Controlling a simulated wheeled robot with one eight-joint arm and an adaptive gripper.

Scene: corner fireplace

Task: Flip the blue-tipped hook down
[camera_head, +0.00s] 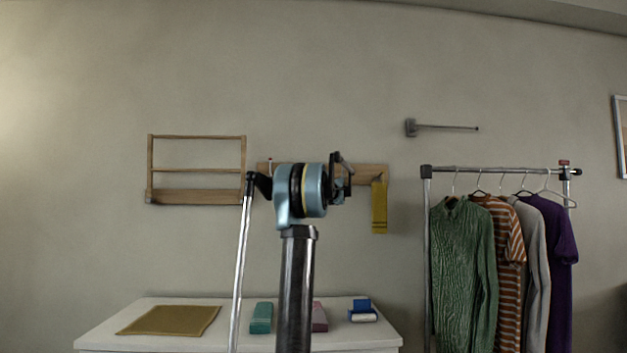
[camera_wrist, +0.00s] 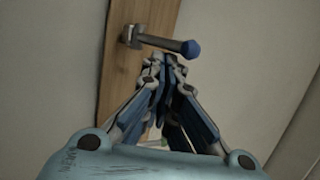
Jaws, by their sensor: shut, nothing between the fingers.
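The blue-tipped hook (camera_wrist: 163,41) shows in the wrist view. Its metal base is fixed to a wooden board (camera_wrist: 138,75), and its rod sticks out to the right, ending in a round blue tip. My gripper (camera_wrist: 166,65) is shut and empty, its fingertips just below the rod in the picture and left of the blue tip. I cannot tell whether they touch the hook. In the head view my gripper (camera_head: 342,178) is in front of the wall-mounted wooden board (camera_head: 367,171). The blue-tipped hook cannot be made out there, with my arm covering part of the board.
A yellow cloth (camera_head: 379,207) hangs at the board's right end. A wooden wall rack (camera_head: 197,197) is left, a metal wall arm (camera_head: 445,127) upper right. A clothes rail (camera_head: 500,170) with several garments stands right. A white cabinet (camera_head: 235,343) below carries a mat and folded cloths.

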